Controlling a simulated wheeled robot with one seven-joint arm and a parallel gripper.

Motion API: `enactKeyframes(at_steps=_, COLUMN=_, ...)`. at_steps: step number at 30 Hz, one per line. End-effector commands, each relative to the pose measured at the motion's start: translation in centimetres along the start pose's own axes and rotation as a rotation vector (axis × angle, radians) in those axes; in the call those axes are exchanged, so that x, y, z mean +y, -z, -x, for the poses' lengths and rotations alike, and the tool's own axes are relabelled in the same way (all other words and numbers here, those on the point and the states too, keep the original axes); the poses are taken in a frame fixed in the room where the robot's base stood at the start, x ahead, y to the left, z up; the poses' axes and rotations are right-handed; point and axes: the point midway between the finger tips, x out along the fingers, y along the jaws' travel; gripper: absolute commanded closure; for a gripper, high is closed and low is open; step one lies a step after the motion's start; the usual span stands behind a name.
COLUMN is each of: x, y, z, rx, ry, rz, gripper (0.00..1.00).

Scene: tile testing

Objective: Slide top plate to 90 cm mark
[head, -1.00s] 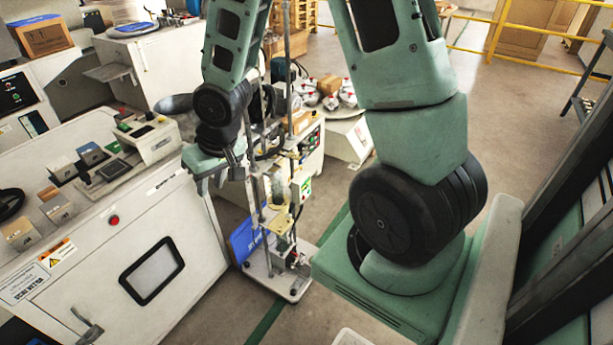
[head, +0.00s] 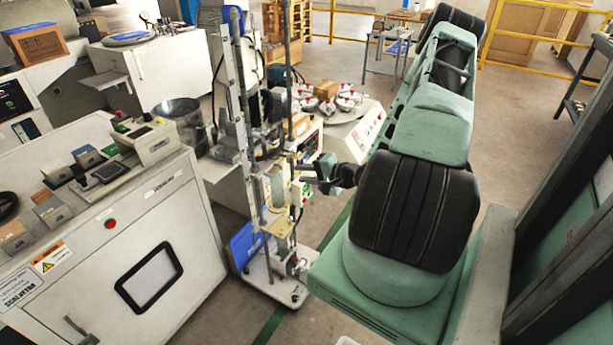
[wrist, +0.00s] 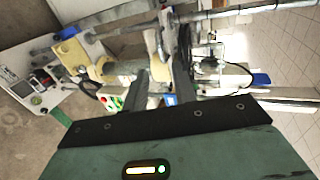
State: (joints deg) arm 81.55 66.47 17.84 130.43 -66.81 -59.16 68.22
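The test stand has tall upright rods (head: 240,95) rising from a white base plate (head: 262,285). A clear cylinder (head: 279,187) sits between the rods, with cream blocks (head: 280,228) below it. Grey fittings cross the rods around mid-height; I cannot tell for sure which is the top plate, and no scale marks are readable. My gripper (head: 305,172) is at the stand's right side, level with the cylinder. In the wrist view my gripper (wrist: 162,80) has its two dark fingers apart, pointing at the stand, which lies sideways there. Contact with the stand is unclear.
A white machine cabinet (head: 150,230) with a control panel stands at the left. A white table with several red-and-white parts (head: 342,100) is behind the stand. Floor is open toward the yellow railing (head: 495,35).

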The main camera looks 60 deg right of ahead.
Motion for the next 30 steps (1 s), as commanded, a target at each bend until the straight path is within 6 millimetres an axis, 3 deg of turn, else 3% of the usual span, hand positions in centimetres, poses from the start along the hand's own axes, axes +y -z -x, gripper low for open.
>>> enactKeyframes(at_steps=9, x=0.3, y=-0.1, z=-6.2, rx=-0.003, ry=0.001, rz=0.004, gripper=0.73)
enactKeyframes(at_steps=15, x=0.1, y=-0.1, z=-9.1, rx=-0.002, ry=-0.002, rz=0.004, gripper=0.73)
enactKeyframes(at_steps=28, x=0.0, y=0.0, z=-10.2, rx=-0.001, ry=-0.003, rz=0.003, gripper=0.73)
enactKeyframes(at_steps=30, x=0.0, y=0.0, z=-10.1, rx=-0.001, ry=-0.003, rz=0.003, gripper=0.92)
